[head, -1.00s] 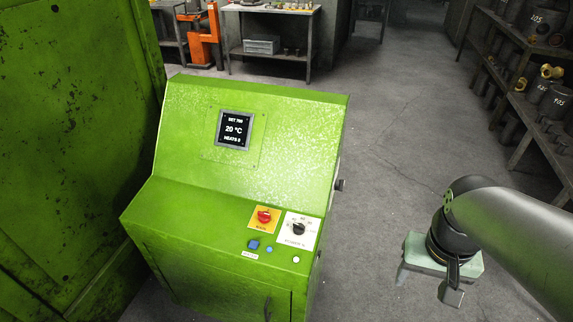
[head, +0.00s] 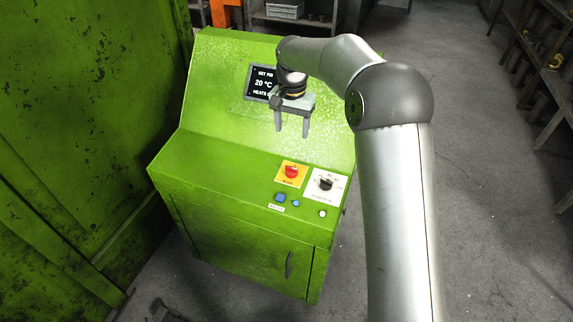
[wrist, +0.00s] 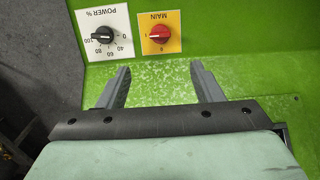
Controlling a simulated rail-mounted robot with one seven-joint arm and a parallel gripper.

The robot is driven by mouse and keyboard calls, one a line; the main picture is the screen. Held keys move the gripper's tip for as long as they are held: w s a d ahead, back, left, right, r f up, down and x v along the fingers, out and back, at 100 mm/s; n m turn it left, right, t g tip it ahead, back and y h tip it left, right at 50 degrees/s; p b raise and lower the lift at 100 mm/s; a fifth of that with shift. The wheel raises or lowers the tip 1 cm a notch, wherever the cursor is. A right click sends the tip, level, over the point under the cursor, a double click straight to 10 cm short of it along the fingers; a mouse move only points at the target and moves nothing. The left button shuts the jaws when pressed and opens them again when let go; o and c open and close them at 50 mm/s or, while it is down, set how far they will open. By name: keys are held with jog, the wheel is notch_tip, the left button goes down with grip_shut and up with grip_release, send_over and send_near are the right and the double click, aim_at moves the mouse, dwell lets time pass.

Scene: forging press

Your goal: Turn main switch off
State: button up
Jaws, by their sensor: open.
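The main switch (head: 291,172) is a red rotary knob on a yellow plate, on the top ledge of the green control cabinet (head: 225,200). In the wrist view the main switch (wrist: 160,34) shows at the top, upside down, its plate marked MAIN. My gripper (head: 292,128) is over the cabinet's sloped face, in front of part of the display and up from the switch in the picture. In the wrist view my gripper (wrist: 163,72) has its two fingers wide apart with nothing between them. The fingers are apart from the switch.
A black power dial (head: 326,184) on a white plate sits right beside the switch. A blue button (head: 280,197) and small lights are in front of it. The display (head: 262,83) reads 20 °C. A green machine wall (head: 75,130) stands at left; shelves (head: 545,75) stand at right.

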aim_at(291, 168)
notch_tip(291, 168, down, 15)
jog(key=shift+r+p, duration=0.1)
jog(key=shift+p, duration=0.45)
jog(key=c, duration=1)
